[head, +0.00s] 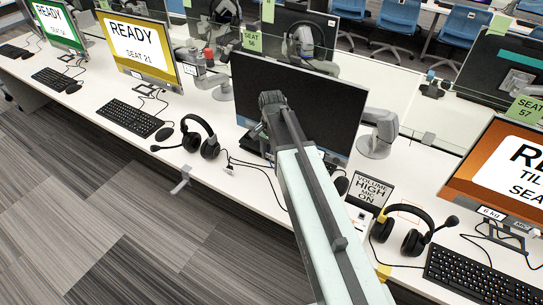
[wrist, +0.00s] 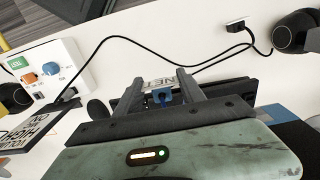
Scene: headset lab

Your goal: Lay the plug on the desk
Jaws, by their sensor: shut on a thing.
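In the wrist view my gripper (wrist: 161,88) has its two dark fingers closed on a small blue piece (wrist: 162,96), which appears to be the plug.
A white box (wrist: 68,65) with orange and blue parts stands at the left. A black cable crosses the desk to a small black-and-white connector (wrist: 237,27). Headsets lie on both sides of my arm, one left (head: 200,145), one right (head: 408,238). A "VOLUME HIGH" sign (head: 371,190) stands nearby.

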